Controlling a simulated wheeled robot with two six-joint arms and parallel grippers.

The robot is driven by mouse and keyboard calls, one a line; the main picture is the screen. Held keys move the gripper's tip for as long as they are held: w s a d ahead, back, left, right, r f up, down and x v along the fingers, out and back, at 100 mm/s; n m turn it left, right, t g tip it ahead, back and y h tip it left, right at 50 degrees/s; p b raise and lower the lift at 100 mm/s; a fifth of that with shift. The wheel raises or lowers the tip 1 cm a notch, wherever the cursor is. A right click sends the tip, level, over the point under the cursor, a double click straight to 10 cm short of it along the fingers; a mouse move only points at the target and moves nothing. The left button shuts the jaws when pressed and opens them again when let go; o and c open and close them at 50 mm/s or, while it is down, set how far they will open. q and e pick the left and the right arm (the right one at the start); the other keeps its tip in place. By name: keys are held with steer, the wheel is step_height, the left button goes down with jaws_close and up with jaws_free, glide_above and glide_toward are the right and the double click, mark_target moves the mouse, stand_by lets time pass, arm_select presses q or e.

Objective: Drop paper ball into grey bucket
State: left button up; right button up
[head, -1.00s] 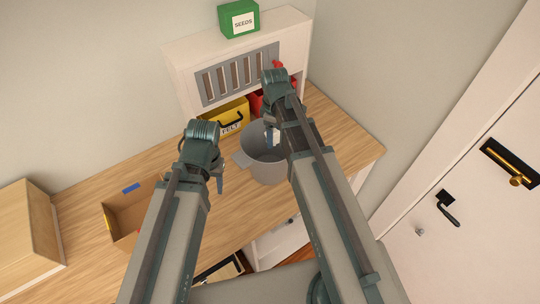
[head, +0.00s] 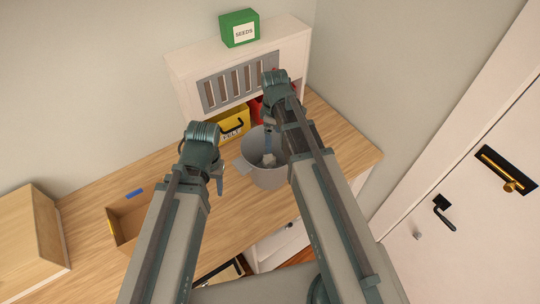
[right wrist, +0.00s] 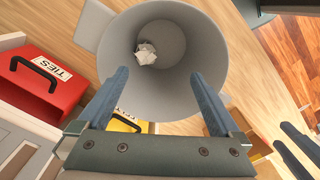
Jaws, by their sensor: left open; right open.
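The grey bucket (head: 262,178) stands upright on the wooden top, in front of the white cabinet. In the head view the right arm partly covers the bucket's right side. My left gripper (head: 218,178) is open and empty, just left of the bucket.
A red box labelled TIES (right wrist: 40,84) and a yellow box (head: 232,120) sit at the white cabinet (head: 180,68). A green SEEDS box (head: 239,28) is on top. An open cardboard box (head: 128,215) and a larger wooden box (head: 30,240) stand left.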

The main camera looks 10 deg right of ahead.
step_height(320, 180, up, 10)
steer(key=p, duration=0.8)
steer(key=shift+f, duration=0.25)
steer(key=shift+s, duration=0.1)
